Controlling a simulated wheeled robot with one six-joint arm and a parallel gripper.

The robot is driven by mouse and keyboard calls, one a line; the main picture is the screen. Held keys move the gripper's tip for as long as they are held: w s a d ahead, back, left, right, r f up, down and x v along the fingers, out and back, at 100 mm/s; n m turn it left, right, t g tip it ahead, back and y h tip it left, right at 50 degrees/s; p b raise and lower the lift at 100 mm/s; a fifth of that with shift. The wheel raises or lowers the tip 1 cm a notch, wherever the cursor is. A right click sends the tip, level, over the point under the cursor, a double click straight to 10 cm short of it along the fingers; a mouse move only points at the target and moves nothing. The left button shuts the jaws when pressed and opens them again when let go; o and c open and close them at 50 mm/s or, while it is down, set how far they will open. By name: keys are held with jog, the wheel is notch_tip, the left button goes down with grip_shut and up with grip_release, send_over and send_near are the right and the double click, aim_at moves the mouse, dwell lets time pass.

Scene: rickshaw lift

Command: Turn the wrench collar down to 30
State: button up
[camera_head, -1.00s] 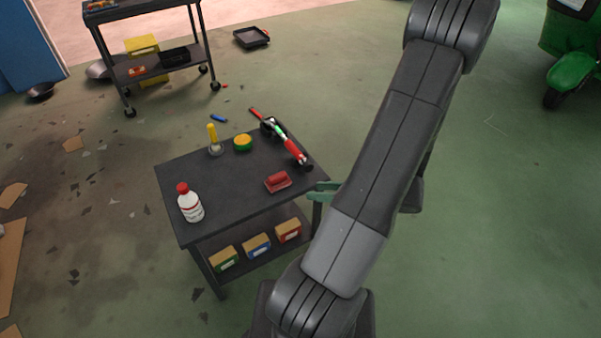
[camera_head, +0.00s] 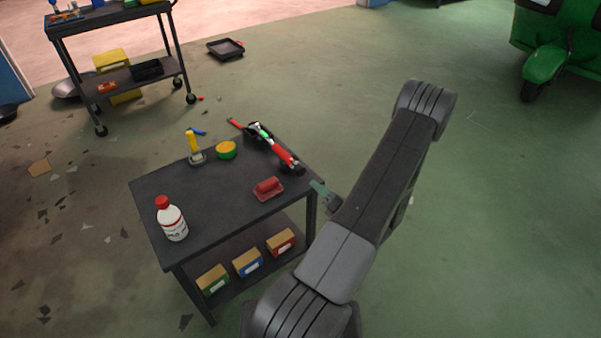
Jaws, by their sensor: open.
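The wrench (camera_head: 280,149) lies on a dark cradle along the far right edge of the black cart's top (camera_head: 210,200). It has a red handle section toward the near right, a green band and a light part near its middle, and a red end at the far left. I cannot read any scale on the collar. My arm hides part of the wrist.
On the cart top stand a white bottle with red cap (camera_head: 171,220), a yellow-handled tool (camera_head: 195,146), a green-yellow round tin (camera_head: 226,150) and a red item in a tray (camera_head: 268,188). Small boxes (camera_head: 247,262) sit on the lower shelf.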

aim_at(302, 173)
jog(key=x, duration=1)
jog(key=c, duration=0.7)
